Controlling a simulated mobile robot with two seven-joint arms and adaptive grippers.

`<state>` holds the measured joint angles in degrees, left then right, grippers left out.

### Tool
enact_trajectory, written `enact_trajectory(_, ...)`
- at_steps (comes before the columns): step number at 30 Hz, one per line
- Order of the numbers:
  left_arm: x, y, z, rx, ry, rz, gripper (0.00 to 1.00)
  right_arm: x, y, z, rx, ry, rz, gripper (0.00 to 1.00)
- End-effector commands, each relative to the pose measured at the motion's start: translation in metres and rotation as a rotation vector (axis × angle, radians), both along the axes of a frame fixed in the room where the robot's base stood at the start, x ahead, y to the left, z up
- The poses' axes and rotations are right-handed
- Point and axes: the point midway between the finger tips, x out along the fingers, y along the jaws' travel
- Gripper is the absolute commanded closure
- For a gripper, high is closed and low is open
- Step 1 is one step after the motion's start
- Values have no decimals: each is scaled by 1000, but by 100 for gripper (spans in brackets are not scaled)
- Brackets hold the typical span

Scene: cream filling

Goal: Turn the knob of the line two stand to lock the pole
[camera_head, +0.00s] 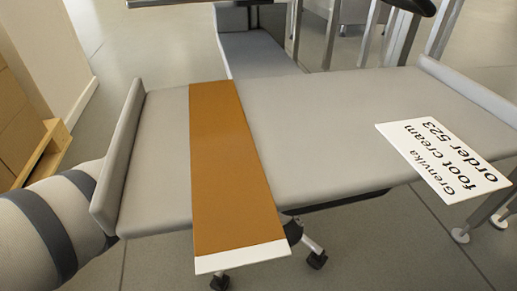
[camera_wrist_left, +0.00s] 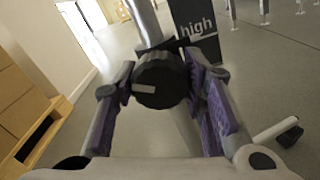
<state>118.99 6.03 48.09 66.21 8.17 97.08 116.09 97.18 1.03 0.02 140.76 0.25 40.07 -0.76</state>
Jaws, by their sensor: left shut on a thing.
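In the left wrist view, a black round knob (camera_wrist_left: 160,80) with a light grey mark on its face sits at the foot of a silver pole (camera_wrist_left: 143,22). My left gripper (camera_wrist_left: 161,76) has purple-padded fingers on either side of the knob and is shut on it. The knob hides the part of the stand behind it. A dark panel lettered "high" (camera_wrist_left: 196,32) stands just behind and to the right of the pole. The left gripper's fingers do not show in the head view. My right gripper is in neither view.
In the head view, a grey padded bench (camera_head: 320,130) bears a brown strip with a white end (camera_head: 226,150) and a white "Grenvika foot cream order 523" card (camera_head: 440,160). Boxes on a wooden pallet (camera_head: 50,152) stand at the left. A caster foot (camera_wrist_left: 288,132) lies right of the gripper.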

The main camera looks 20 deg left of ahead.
Motion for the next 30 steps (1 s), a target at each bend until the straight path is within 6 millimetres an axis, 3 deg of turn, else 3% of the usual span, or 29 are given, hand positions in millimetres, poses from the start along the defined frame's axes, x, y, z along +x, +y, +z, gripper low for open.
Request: enact_trajectory(30,-1,1,0,746,506,1,89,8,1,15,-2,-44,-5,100)
